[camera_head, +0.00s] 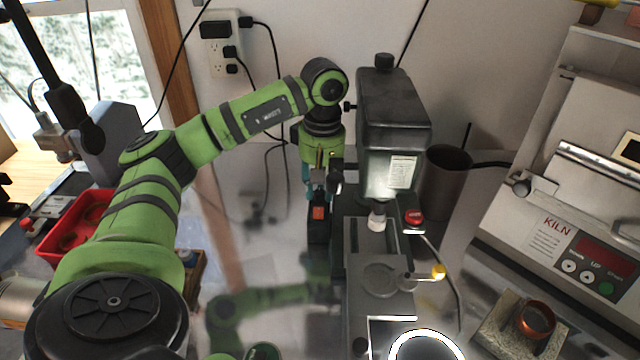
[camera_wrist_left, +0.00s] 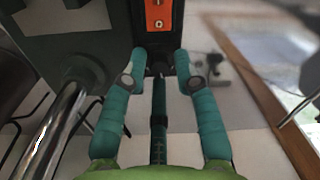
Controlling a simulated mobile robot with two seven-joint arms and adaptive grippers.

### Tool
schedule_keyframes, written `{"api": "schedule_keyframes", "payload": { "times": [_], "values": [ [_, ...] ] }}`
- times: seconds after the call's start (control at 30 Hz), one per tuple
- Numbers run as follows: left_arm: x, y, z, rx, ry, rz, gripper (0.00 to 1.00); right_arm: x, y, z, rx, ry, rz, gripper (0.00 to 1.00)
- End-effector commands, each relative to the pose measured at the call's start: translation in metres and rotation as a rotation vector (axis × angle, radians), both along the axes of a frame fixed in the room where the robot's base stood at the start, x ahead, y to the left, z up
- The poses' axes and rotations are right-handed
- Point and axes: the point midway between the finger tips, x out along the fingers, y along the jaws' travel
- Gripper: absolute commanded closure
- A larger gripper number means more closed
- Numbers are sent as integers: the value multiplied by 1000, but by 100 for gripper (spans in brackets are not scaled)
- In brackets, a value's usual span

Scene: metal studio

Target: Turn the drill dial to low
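The drill (camera_head: 393,115) is a dark bench drill press with a pale labelled front, standing on the bench at the picture's middle. My left gripper (camera_head: 318,188) is at its left side, pointing down. In the left wrist view my left gripper (camera_wrist_left: 161,58) has two teal fingers standing apart, on either side of a small dark part near the drill's body. I cannot tell whether that part is the dial or whether the fingers touch it. An orange plate (camera_wrist_left: 158,14) on a dark housing lies just beyond the fingertips. My right gripper is not in view.
A kiln (camera_head: 575,235) with a display and buttons stands at the right. A dark cup (camera_head: 446,178) is behind the drill. A red bin (camera_head: 75,228) is at the left, partly behind my left arm. A copper-coloured ring piece (camera_head: 536,317) sits on a block at front right.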

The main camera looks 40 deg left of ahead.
Motion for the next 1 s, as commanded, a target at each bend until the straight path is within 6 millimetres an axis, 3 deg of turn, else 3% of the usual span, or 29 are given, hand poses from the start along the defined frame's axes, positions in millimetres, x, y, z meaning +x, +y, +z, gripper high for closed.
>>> {"api": "schedule_keyframes", "payload": {
  "times": [0.3,0.57,1.0],
  "values": [
    [0,0,6,0,-2,0,70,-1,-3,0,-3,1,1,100],
    [1,0,55,0,-9,0,70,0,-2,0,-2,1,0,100],
    [1,0,96,1,-3,-1,70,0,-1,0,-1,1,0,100]
  ]
}}
